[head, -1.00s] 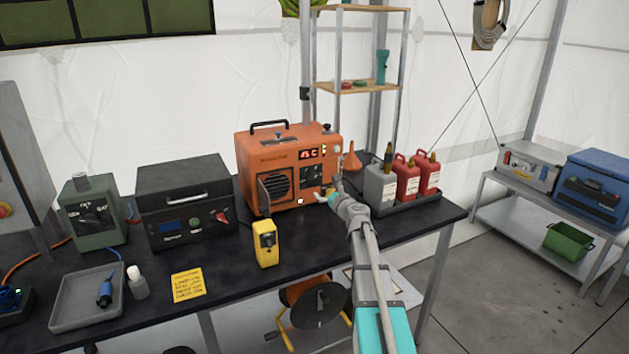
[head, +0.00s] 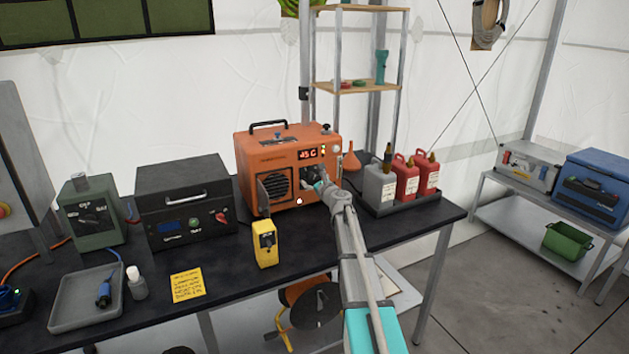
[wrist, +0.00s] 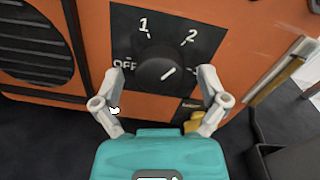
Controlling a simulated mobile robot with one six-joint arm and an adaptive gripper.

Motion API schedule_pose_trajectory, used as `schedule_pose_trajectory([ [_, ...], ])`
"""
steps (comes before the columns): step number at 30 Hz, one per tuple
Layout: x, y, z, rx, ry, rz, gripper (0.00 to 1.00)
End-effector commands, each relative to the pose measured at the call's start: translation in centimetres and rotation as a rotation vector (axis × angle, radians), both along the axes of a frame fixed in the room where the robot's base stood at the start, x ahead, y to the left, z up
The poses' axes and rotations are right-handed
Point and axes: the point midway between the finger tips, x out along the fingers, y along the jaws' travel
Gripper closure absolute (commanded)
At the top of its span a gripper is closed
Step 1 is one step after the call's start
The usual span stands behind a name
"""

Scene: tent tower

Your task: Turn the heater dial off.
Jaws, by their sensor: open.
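The orange heater (head: 262,150) stands on the black bench, its lit red display showing what looks like "45 C". In the wrist view its round black dial (wrist: 160,70) sits on a black plate marked OFF, 1 and 2. A white line on the dial's face slants from lower left to upper right, toward the 2 side. My gripper (wrist: 162,85) is open, with one finger at each side of the dial. I cannot tell whether the fingers touch it. In the head view my gripper (head: 316,186) is at the heater's front and covers the dial.
Red jugs (head: 405,178) and a grey jug (head: 380,188) stand in a tray right of the heater, by an orange funnel (head: 351,160). A yellow device (head: 265,243) stands in front of the heater. A dark box (head: 183,200) is to its left.

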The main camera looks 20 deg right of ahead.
Motion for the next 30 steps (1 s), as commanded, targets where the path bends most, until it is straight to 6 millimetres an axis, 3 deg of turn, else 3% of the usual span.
schedule_pose_trajectory([
  [3, 0.00, 0.04, 0.00, 0.000, 0.000, 0.000, 0.10],
  [16, 0.02, 0.12, 0.00, 0.000, 0.000, 0.001, 0.89],
  [17, 0.15, -0.56, 0.01, 0.000, 0.000, 0.002, 0.89],
  [30, 0.07, 0.06, 0.03, -0.082, -0.003, -0.001, 0.89],
])
